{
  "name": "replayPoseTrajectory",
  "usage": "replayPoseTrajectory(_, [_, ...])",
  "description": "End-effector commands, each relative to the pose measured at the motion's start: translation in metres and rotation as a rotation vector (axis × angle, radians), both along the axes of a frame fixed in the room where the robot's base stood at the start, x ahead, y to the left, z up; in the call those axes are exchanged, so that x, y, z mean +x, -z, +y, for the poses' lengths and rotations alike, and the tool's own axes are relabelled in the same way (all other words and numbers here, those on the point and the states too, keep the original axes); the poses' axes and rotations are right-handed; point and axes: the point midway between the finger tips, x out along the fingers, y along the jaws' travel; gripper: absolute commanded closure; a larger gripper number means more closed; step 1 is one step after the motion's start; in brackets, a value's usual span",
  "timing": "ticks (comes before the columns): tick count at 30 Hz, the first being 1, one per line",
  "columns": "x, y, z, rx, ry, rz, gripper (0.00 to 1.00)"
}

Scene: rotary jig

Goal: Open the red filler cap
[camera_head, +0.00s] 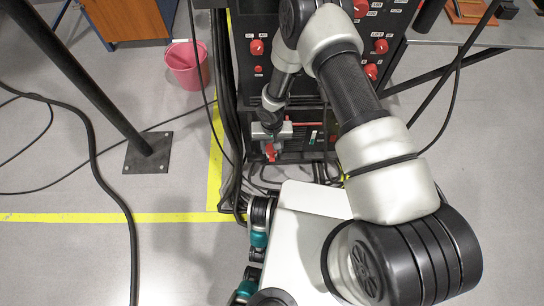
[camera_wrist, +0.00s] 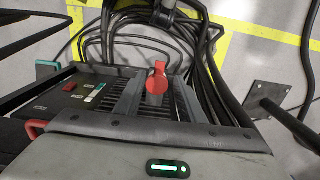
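In the head view a red piece (camera_head: 270,153), which looks like the same cap, shows just below my gripper (camera_head: 271,134), low on the front of the black cabinet. My gripper is close to the cap. I cannot tell whether it touches it.
The black cabinet (camera_head: 248,85) carries several red knobs (camera_head: 257,47). Black cables (camera_wrist: 205,70) crowd around the cap area. A pink bucket (camera_head: 186,68) and a dark post on a floor plate (camera_head: 148,155) stand to the left in the head view. Open floor lies around the post.

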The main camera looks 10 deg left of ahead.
Motion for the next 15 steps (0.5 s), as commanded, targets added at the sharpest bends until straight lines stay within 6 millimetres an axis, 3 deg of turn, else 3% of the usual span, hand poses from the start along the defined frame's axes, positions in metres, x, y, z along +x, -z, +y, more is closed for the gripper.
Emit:
replayPoseTrajectory(1, [-0.001, 0.015, 0.0, 0.0, 0.001, 0.002, 0.64])
replayPoseTrajectory(6, [-0.001, 0.047, 0.0, 0.0, 0.001, 0.001, 0.64])
replayPoseTrajectory(15, [0.0, 0.073, 0.0, 0.0, 0.002, 0.0, 0.64])
